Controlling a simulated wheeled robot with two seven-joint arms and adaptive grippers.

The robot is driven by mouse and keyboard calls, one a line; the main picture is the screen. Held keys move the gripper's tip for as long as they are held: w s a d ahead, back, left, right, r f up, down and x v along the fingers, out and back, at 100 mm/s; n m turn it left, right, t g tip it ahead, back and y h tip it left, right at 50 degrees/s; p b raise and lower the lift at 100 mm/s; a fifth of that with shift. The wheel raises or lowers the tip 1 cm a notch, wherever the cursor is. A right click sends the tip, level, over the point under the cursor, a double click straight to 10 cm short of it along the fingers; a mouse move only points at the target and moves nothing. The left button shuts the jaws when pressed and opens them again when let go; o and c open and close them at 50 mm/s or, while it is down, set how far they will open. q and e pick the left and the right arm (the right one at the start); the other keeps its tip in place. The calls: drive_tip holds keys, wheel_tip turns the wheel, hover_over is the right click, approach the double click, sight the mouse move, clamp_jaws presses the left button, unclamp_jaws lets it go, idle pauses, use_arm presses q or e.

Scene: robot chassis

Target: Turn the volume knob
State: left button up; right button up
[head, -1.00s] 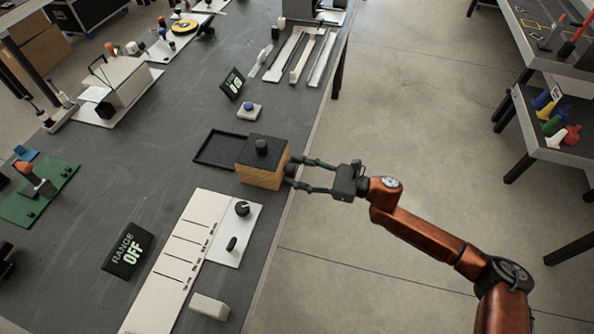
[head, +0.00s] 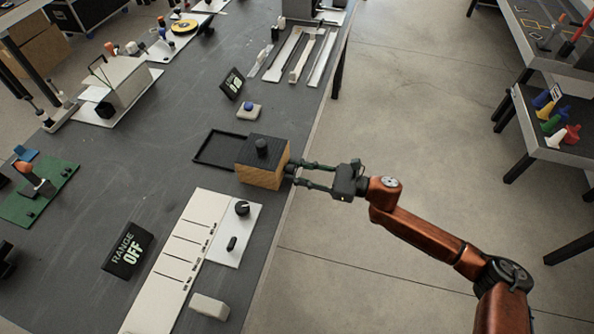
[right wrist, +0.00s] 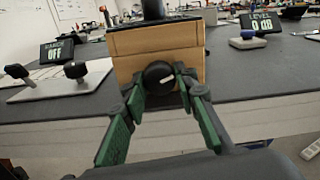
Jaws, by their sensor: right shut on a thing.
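The volume knob (right wrist: 159,76) is a round black knob with a light pointer mark, on the front face of a wooden box (head: 261,173) with a black top. In the right wrist view the box (right wrist: 188,50) fills the upper middle. My right gripper (head: 292,172) reaches the box from the right at the table's edge. In the right wrist view its green fingertips (right wrist: 158,80) are shut on the knob from both sides. The pointer mark is tilted slightly up to the right. The head view hides the knob behind the fingertips. My left gripper is not in view.
A black tray (head: 198,153) lies left of the box. A white panel with black knobs (head: 242,209) sits nearer on the table. A "RANGE OFF" display (head: 128,250) and a level display (head: 232,84) stand on the table.

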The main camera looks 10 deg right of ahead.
drive_tip(key=m+p, duration=0.2)
drive_tip(key=m, duration=0.3)
drive_tip(key=shift+p, duration=0.3)
use_arm(q)
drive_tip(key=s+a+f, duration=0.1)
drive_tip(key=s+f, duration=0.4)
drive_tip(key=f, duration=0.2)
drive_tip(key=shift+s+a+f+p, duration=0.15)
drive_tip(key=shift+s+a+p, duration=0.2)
drive_tip(key=shift+p, duration=0.05)
use_arm(e)
drive_tip(key=shift+m, duration=1)
drive_tip(key=o, duration=1.1)
drive_tip(key=shift+o, duration=0.2)
